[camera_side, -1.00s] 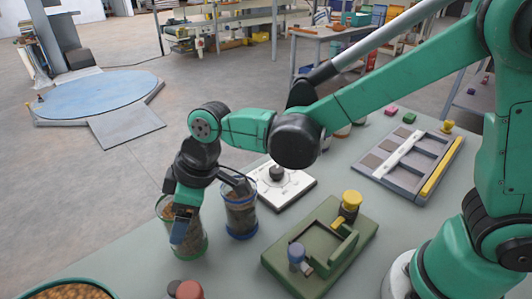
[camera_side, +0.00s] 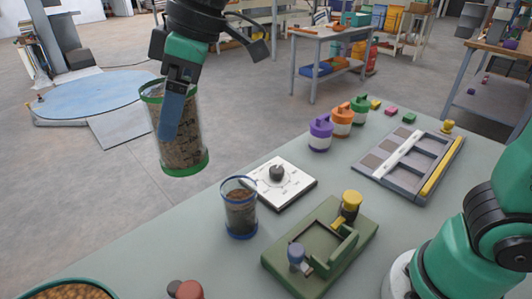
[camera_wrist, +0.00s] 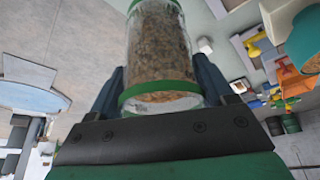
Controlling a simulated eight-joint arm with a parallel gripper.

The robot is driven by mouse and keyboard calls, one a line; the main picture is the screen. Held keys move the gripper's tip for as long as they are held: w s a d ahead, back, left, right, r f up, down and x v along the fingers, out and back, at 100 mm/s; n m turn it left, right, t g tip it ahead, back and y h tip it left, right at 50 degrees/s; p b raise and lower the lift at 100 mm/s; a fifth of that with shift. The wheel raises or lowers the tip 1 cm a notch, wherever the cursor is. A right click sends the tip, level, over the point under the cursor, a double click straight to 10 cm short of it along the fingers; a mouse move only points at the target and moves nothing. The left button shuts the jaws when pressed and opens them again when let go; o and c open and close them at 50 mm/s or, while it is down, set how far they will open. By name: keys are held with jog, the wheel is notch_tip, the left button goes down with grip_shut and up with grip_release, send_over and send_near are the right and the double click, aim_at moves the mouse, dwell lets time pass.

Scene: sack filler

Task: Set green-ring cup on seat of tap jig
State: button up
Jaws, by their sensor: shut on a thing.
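The green-ring cup (camera_side: 186,150) is a clear, tall cup with green bands at its rim and base, filled with brown grainy matter. My gripper (camera_side: 171,118) is shut on its sides and holds it in the air, slightly tilted, well above the table. The wrist view also shows the cup (camera_wrist: 160,45) between both fingers. A green fixture (camera_side: 325,245) with a recessed pocket, a yellow knob and a blue knob lies on the table to the lower right of the cup. It may be the tap jig, but I cannot tell for sure.
A blue-ring cup (camera_side: 240,210) stands below and right of the held cup, beside a white dial plate (camera_side: 281,184). Purple (camera_side: 320,134), orange (camera_side: 342,121) and green (camera_side: 360,109) lidded pots line the far edge. A grey slotted tray (camera_side: 378,187) lies right. A grain-filled bowl (camera_side: 101,284) is lower left.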

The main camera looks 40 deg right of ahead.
jog(key=s+d+f+n+g, duration=0.2)
jog(key=s+d+f+n, duration=0.5)
jog(key=s+d, duration=0.65)
jog(key=shift+m+y, duration=0.4)
jog(key=shift+m, duration=0.3)
jog(key=shift+s+f, duration=0.15)
jog(key=shift+f, duration=4)
jog(key=shift+a+f, duration=0.1)
jog(key=shift+f, duration=0.6)
jog(key=o, duration=1.2)
jog(key=shift+r, duration=4)
